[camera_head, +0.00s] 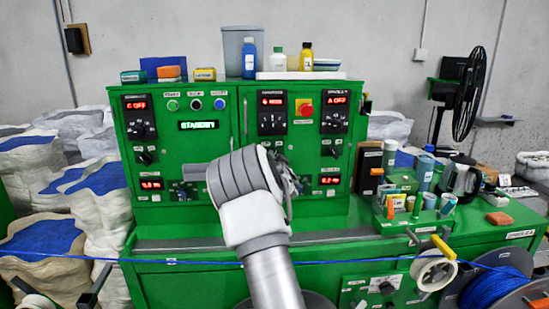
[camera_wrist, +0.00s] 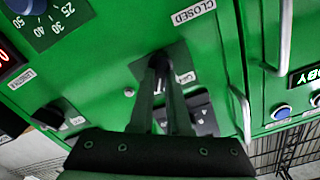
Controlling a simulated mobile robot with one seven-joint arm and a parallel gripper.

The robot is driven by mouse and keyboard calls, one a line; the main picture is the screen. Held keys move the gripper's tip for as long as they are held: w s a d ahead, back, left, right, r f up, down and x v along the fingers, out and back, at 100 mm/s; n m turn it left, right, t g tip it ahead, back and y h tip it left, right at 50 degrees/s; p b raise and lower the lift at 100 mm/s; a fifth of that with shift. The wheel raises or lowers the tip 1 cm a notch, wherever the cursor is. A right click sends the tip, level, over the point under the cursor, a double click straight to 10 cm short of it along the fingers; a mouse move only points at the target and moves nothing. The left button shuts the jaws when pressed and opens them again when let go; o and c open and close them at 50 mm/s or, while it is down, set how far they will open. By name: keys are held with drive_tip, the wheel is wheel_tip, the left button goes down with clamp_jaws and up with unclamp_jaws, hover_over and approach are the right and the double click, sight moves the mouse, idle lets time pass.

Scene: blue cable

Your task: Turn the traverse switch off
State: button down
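My gripper (camera_wrist: 160,62) points at the green machine front (camera_head: 222,160). In the wrist view its two dark fingers run close together at the tips, over a small dark square switch plate (camera_wrist: 184,58). I cannot tell whether a switch lever is between the tips, and the label beside them is partly hidden and unreadable. In the head view my wrist covers the lower middle of the panel, and the fingertips are hidden. I cannot read which control is the traverse switch.
A blue cable (camera_head: 190,262) crosses in front of the machine. Bottles and tools stand on the right bench (camera_head: 350,253).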

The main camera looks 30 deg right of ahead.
drive_tip(key=shift+f+b, duration=0.1)
drive_tip(key=shift+b, duration=0.4)
drive_tip(key=shift+w+a+n+b, duration=0.1)
drive_tip(key=shift+a+n+b, duration=0.05)
drive_tip(key=shift+n+b, duration=3.1)
drive_tip(key=shift+w+a+n+b, duration=0.1)
drive_tip(key=shift+n+b, duration=2.65)
drive_tip(key=shift+b, duration=0.95)
drive_tip(key=c, duration=0.9)
unclamp_jaws()
drive_tip(key=shift+s+a, duration=0.1)
drive_tip(key=shift+s, duration=0.05)
